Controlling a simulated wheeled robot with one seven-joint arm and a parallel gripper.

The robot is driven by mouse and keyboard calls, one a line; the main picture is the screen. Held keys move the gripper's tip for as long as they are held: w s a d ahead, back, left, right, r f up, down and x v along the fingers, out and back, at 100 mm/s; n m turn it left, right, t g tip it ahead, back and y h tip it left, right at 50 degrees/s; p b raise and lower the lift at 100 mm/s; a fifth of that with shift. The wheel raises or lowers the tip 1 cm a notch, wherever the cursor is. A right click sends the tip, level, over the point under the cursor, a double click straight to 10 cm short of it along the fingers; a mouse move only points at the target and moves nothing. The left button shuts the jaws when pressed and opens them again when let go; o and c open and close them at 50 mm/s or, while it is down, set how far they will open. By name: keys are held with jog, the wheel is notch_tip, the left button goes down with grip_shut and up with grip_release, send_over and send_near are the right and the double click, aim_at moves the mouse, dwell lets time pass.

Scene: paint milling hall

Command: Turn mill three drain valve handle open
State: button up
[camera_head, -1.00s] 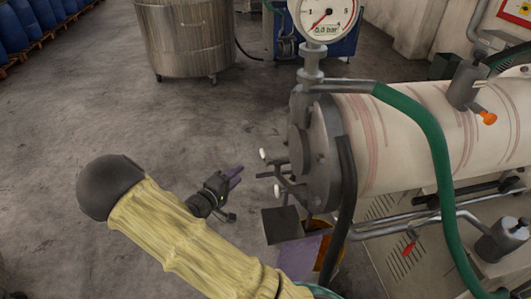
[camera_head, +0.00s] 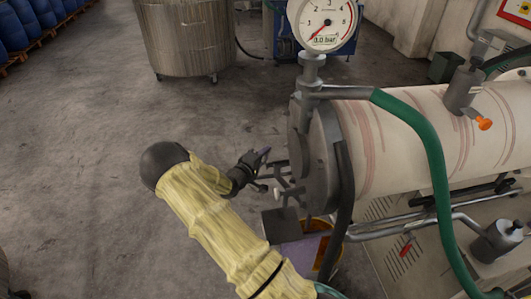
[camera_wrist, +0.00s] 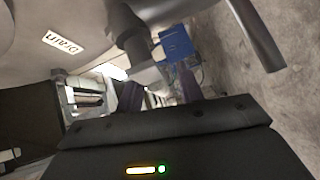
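The horizontal mill drum (camera_head: 425,140), cream with reddish streaks, lies at the right in the head view. Grey valve fittings (camera_head: 284,190) stick out from its dark left end. My gripper (camera_head: 264,158) is beside them, at their upper left. In the wrist view a "Drain" label (camera_wrist: 65,42) shows on the grey surface, with a dark grey valve stem (camera_wrist: 130,30) beside it. My gripper's purple fingers (camera_wrist: 160,88) stand apart, with a grey block-like end of the fitting (camera_wrist: 150,75) ahead between them. I cannot tell whether they touch it. A grey bar (camera_wrist: 255,35) is at the upper right.
A pressure gauge (camera_head: 325,22) stands above the mill's end.

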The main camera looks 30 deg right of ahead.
jog(key=shift+w+d+f, duration=0.1)
jog(key=shift+w+d, duration=0.2)
jog(key=shift+d, duration=0.2)
grip_shut()
